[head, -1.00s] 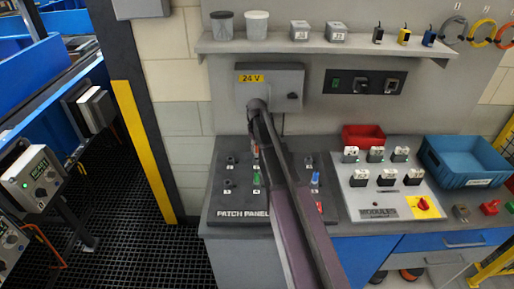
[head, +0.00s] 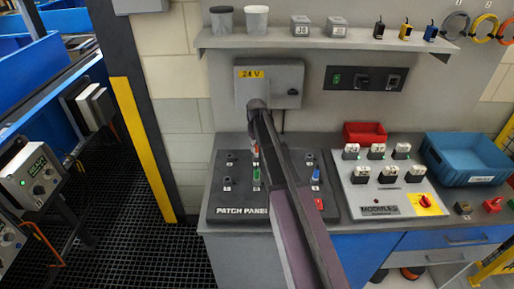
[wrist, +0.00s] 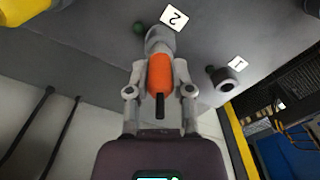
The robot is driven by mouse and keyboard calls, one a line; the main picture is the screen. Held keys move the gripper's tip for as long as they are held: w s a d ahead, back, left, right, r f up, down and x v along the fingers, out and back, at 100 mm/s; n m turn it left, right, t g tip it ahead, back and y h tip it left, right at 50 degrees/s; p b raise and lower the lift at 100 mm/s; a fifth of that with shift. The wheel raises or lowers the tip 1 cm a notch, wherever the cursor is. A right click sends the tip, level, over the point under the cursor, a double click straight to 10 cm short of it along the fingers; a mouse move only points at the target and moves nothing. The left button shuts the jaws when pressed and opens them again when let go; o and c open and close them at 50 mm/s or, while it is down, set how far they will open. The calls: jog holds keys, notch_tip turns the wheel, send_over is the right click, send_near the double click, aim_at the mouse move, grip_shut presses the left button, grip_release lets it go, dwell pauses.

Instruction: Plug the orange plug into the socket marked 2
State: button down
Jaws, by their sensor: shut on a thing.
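The orange plug (wrist: 160,74) is between the two fingers of my gripper (wrist: 160,66) in the wrist view, its dark cable end toward the wrist. Its far end lines up with the grey round socket (wrist: 159,38) beside the label 2 (wrist: 174,17). The plug overlaps the socket's near rim, and I cannot tell whether it is inside or only in front. In the head view, my arm covers much of the patch panel (head: 222,207) and largely hides the gripper there.
The socket marked 1 (wrist: 224,80) is empty, to the right in the wrist view. The modules board (head: 352,200) and a blue bin (head: 470,165) lie to the right.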

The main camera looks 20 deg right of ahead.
jog(key=shift+f+b, duration=0.4)
jog(key=shift+f, duration=0.1)
jog(key=shift+c, duration=2.2)
grip_release()
jog(key=shift+r, duration=0.2)
notch_tip(320, 180, up, 9)
jog(key=p, duration=0.9)
jog(key=shift+f, duration=0.2)
jog(key=shift+a+r, duration=0.1)
jog(key=shift+a, duration=0.05)
jog(key=w+a+f+b, duration=0.2)
jog(key=w+a, duration=0.1)
jog(key=a, duration=0.7)
jog(key=shift+w+a, duration=0.25)
jog(key=shift+s, duration=0.1)
